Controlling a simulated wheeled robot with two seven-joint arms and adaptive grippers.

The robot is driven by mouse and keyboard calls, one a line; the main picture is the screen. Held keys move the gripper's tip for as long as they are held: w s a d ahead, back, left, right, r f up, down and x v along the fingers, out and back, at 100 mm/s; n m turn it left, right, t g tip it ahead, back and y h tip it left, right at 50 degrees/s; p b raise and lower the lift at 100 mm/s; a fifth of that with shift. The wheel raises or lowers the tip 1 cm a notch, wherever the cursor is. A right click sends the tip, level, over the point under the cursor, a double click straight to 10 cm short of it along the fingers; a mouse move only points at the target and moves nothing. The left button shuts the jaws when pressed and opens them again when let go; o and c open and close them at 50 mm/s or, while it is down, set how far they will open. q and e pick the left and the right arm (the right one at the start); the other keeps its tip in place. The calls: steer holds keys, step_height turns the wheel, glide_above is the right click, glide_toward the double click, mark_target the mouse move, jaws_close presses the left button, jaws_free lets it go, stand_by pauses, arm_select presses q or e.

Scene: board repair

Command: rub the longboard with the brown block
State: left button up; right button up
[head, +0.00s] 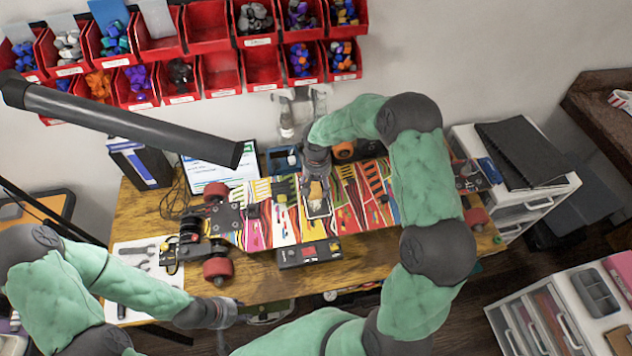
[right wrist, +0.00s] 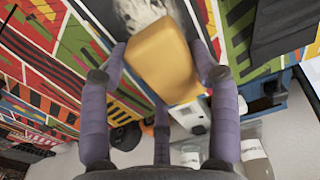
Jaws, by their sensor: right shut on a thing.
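The longboard (head: 365,190), with a bright multicoloured pattern, lies wheels-out across the wooden table in the head view. Its patterned surface also fills much of the right wrist view (right wrist: 50,60). My right gripper (head: 316,187) is over the middle of the board. It is shut on the brown block (right wrist: 165,62), which looks yellow-tan between the purple fingers. The block is close to the board; I cannot tell whether it touches. A greyish-white patch shows beside the block in the right wrist view. My left gripper (head: 228,312) is low at the table's front edge, away from the board; its fingers are unclear.
A dark box with a small display (head: 308,253) sits at the board's near edge. Tools lie on a white sheet (head: 138,262) at the left. A tablet (head: 222,165) stands behind the board. Red bins (head: 208,25) hang on the wall. White drawers (head: 530,190) stand right.

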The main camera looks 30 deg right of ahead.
mark_target(319, 194)
steer(key=shift+s+a+f+b, duration=0.1)
steer(key=shift+s+a+b, duration=0.15)
steer(key=shift+s, duration=0.65)
steer(key=shift+s+a+b, duration=0.15)
steer(key=shift+s+a, duration=0.05)
steer(key=shift+s, duration=0.65)
steer(key=shift+s+a+f+b, duration=0.2)
steer(key=shift+s+b, duration=0.1)
steer(key=shift+s, duration=0.7)
steer(key=shift+s+a+f+b, duration=0.15)
steer(key=shift+s+b, duration=0.15)
steer(key=shift+s, duration=0.7)
arm_select(q)
step_height(319, 194, down, 2)
steer(key=shift+s+d+f, duration=0.1)
steer(key=shift+f, duration=0.05)
